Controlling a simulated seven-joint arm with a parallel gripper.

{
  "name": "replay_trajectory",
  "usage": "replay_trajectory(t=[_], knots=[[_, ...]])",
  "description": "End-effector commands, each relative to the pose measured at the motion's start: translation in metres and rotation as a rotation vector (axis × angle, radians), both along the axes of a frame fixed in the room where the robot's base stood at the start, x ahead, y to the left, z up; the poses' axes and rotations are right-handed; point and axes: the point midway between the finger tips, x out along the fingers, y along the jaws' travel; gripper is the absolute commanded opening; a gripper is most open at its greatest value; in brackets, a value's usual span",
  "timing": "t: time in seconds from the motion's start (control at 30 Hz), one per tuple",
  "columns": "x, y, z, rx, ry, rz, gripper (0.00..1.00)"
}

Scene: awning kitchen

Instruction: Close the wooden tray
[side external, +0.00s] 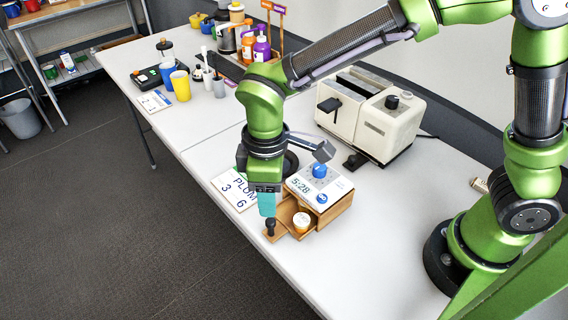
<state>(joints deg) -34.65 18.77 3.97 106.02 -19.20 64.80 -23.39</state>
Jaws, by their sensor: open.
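The wooden tray (283,229) is a small drawer pulled partly out of the wooden box (337,209) under a white timer with blue knobs. A dark round knob (269,227) stands at the tray's front end. A small white-topped round item (301,220) sits in or at the right side of the tray. My gripper (267,207), with teal fingertips, points down just above the knob, at the tray's front left. It is open; whether the fingertips touch the knob cannot be told. My gripper hides part of the tray's left side.
A cream toaster-like machine (388,128) stands behind the box. A white card with letters and numbers (233,187) lies left of my gripper. A yellow cup (181,86) and bottles stand farther back. The front right of the white table (375,260) is clear.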

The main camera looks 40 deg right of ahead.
Motion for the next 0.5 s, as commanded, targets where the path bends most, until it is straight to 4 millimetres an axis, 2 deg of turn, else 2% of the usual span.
replay_trajectory(t=[0.03, 0.2, 0.33, 0.5], knots=[[-0.001, 0.0, -0.012, -0.003, 0.006, 0.0, 0.48], [-0.001, 0.0, -0.045, -0.002, 0.004, -0.001, 0.48], [0.0, 0.0, -0.062, -0.001, 0.003, -0.002, 0.48], [0.0, 0.0, -0.072, 0.001, 0.001, -0.002, 0.48]])
